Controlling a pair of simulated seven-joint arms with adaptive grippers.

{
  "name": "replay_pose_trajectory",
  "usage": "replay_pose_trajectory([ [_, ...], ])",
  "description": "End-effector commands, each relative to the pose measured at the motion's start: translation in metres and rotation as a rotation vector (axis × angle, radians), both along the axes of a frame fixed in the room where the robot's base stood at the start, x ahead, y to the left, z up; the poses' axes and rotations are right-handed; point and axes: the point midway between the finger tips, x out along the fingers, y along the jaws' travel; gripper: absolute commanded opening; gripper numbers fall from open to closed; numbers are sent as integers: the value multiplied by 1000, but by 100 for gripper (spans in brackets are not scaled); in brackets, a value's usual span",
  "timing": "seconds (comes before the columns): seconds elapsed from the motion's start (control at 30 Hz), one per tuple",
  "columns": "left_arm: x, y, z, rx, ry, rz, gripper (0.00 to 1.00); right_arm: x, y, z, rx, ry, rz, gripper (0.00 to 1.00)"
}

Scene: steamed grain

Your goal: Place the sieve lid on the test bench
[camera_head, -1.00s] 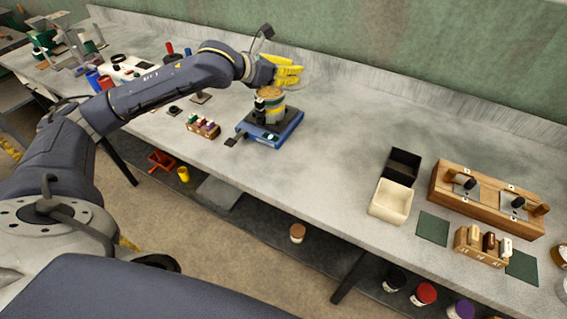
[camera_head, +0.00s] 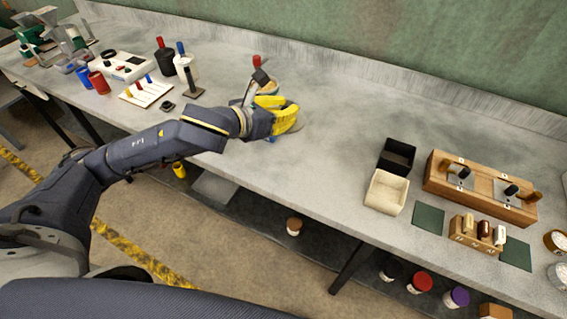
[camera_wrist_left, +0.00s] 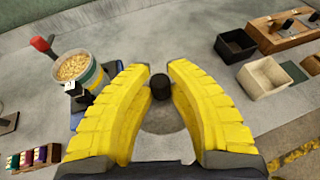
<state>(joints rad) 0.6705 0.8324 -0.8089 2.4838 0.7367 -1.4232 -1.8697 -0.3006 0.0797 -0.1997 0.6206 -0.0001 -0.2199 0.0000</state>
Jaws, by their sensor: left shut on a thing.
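My left gripper (camera_head: 290,114) is shut on the black knob of the sieve lid and points down over the bench (camera_head: 330,140). In the left wrist view the knob (camera_wrist_left: 160,87) sits between the yellow fingers, with the lid's faint grey, see-through disc (camera_wrist_left: 163,118) around it. Whether the lid touches the bench I cannot tell. The open sieve pot of grain (camera_wrist_left: 76,68) stands to the left of the gripper in the wrist view. In the head view my gripper and arm mostly hide the pot and its blue base. My right gripper is not in view.
A black box (camera_head: 397,157) and a cream box (camera_head: 386,191) stand to the right, beside a wooden rack (camera_head: 480,186). Bottles and a white device (camera_head: 124,66) stand to the left. The bench between gripper and boxes is clear.

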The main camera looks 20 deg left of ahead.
Motion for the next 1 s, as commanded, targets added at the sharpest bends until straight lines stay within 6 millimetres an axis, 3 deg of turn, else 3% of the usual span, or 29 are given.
replay_pose_trajectory([
  [0.6, -1, 0, -120, 0, 5, 2, 0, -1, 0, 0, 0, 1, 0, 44],
  [0.8, 0, 0, -143, 1, 1, 1, 0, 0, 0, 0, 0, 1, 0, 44],
  [1.0, 0, 0, -152, 0, 1, 0, 0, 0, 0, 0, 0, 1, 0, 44],
])
